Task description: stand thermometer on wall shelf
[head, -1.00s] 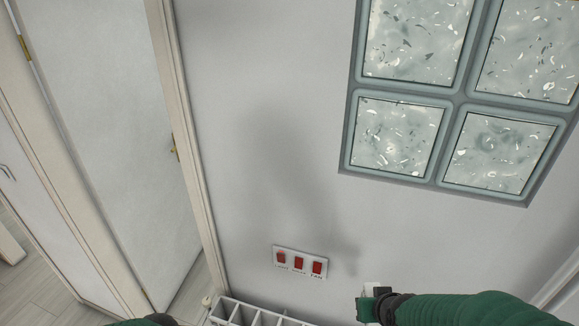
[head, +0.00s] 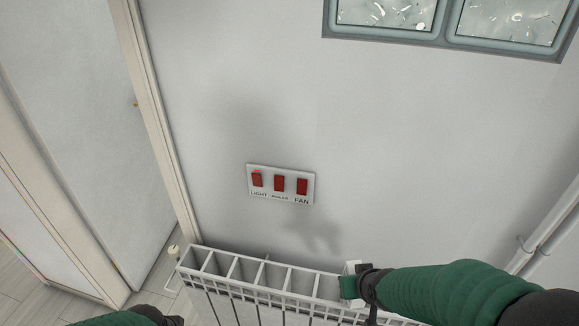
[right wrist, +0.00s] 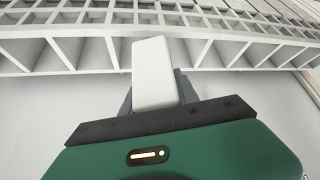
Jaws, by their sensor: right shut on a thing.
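A white, box-shaped thing, likely the thermometer (right wrist: 153,72), is between the fingers of my right gripper in the right wrist view. In the head view, only a small white part of it (head: 352,267) shows above the green gripper. My right gripper (head: 349,284) is shut on it, over the right part of the radiator top and close to the wall. Its face and markings cannot be made out. No wall shelf is in view.
A white radiator (head: 215,264) with an open slatted top stands along the wall. Above it is a switch panel (head: 281,185) with three red switches. A glass-block window (head: 440,38) is at upper right, a door (head: 75,100) at left, and white pipes (head: 545,228) at right.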

